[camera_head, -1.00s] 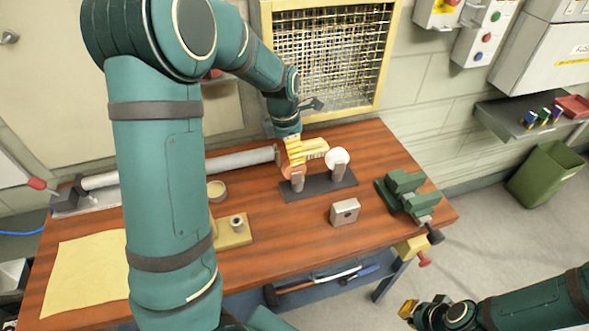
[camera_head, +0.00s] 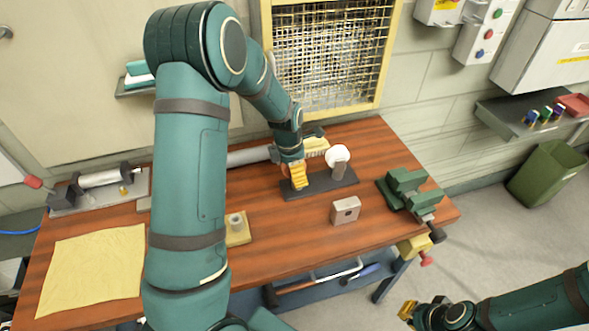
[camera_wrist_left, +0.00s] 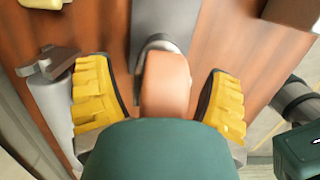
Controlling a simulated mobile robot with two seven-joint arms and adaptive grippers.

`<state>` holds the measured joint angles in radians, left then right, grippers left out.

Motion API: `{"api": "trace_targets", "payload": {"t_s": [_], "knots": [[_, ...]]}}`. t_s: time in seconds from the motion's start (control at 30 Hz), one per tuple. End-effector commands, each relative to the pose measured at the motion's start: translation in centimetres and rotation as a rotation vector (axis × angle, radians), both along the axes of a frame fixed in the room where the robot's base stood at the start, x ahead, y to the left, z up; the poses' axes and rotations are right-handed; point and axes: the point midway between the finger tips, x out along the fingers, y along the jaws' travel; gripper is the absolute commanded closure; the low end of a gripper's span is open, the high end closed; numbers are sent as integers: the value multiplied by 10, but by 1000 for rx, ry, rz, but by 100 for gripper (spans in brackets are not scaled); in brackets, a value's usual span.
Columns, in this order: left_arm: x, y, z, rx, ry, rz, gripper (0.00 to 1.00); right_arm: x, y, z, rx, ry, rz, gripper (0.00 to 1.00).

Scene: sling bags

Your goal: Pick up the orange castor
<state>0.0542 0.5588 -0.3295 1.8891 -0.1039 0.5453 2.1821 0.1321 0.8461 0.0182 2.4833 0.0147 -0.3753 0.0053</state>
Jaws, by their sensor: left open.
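The orange castor (camera_wrist_left: 165,85) shows in the left wrist view as a pale orange wheel on a grey mount. Only a sliver of it (camera_head: 286,169) shows in the head view, behind my left gripper (camera_head: 299,176). The left gripper is open, with its yellow ribbed fingers (camera_wrist_left: 160,97) on either side of the wheel and gaps visible between. It is low over the dark base plate (camera_head: 320,184). A white castor (camera_head: 338,155) stands to the right on the same plate. My right gripper (camera_head: 408,310) is at the bottom right, off the table; its opening is unclear.
A grey metal block (camera_head: 345,210) and a green vise (camera_head: 408,192) are on the wooden bench (camera_head: 290,235). A yellow cloth (camera_head: 92,270) lies at the left. A grey cylinder (camera_head: 250,156) is behind my left arm. Bare wood lies in front of the plate.

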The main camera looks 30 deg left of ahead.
Motion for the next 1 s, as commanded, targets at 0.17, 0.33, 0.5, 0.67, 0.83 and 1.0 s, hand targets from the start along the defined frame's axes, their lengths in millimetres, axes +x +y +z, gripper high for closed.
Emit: {"api": "trace_targets", "payload": {"t_s": [0.17,0.33,0.5,0.67,0.83,1.0], "knots": [[0,0,1,1,-1,0,37,0,0,0,0,0,0,100],[0,0,1,1,-1,0,97,0,0,0,0,0,0,100],[0,0,1,0,-1,0,100,0,0,0,0,0,0,100],[0,0,1,0,-1,0,100,0,0,0,0,0,0,100],[1,0,7,1,-2,-1,100,0,0,1,0,0,0,100],[1,0,27,1,-5,-2,100,0,0,4,1,0,0,100]]}}
